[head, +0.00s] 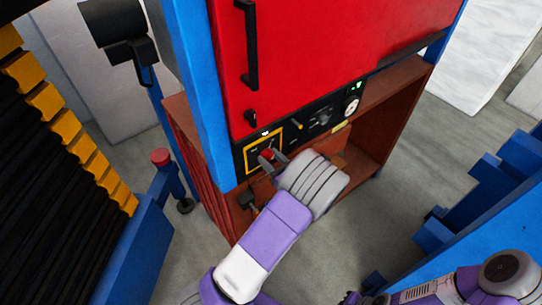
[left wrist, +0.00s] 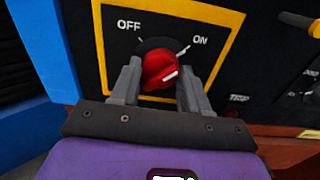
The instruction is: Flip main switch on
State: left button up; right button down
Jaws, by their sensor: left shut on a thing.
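The main switch is a red rotary knob (left wrist: 160,69) on a black panel (left wrist: 245,70) inside a yellow frame. It also shows in the head view (head: 266,154). OFF is printed at its upper left and ON at its upper right. The white mark on the knob points right and slightly up, on the ON side. My left gripper (left wrist: 160,82) has one finger on each side of the knob and is shut on it. In the head view, my left gripper (head: 271,162) reaches the panel from below. My right gripper is not in view; only part of that arm shows.
A red door (head: 310,50) with black handles is above the panel. A dial (head: 351,107) and a green light sit to the right of the switch. A brown open shelf (head: 385,125) lies below. Blue posts and a red-topped button (head: 160,157) stand at the left.

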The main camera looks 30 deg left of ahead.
pick_arm(q)
jog(key=o, duration=1.1)
jog(key=shift+c, duration=0.2)
jog(key=shift+d, duration=0.1)
jog(key=b+v, duration=0.1)
jog(key=v, duration=0.6)
jog(key=shift+d, duration=0.2)
jog(key=shift+s, duration=0.1)
